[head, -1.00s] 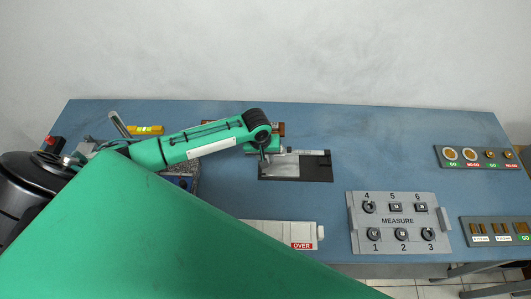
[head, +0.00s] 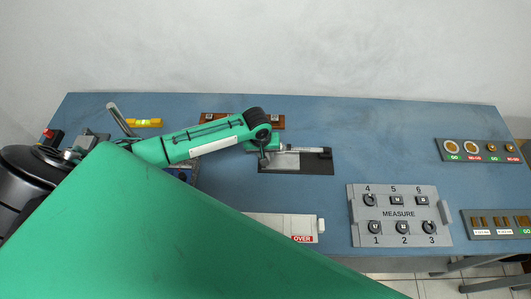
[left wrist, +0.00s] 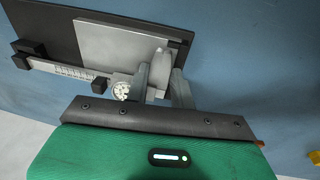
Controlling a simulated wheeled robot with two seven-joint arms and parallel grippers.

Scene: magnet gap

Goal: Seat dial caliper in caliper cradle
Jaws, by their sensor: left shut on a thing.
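The dial caliper shows in the left wrist view with its white round dial (left wrist: 121,90) and its graduated beam (left wrist: 62,69) running to the upper left. The cradle is a black plate (left wrist: 48,27) with a grey metal panel and small black blocks beside the beam. In the head view the cradle (head: 318,165) lies on the bench, with the caliper beam (head: 302,149) along its far edge. My left gripper (head: 264,158) is at the cradle's left end, shut on the caliper; its fingers (left wrist: 160,82) show beside the dial. I cannot tell whether the beam rests fully in the blocks.
A numbered MEASURE panel (head: 397,230) stands front right of the cradle. Gauge boards (head: 480,151) lie at the far right. A white box marked OVER (head: 280,226) is in front. A brown wooden piece (head: 214,118) and a yellow level (head: 146,122) lie behind. Bench right of the cradle is clear.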

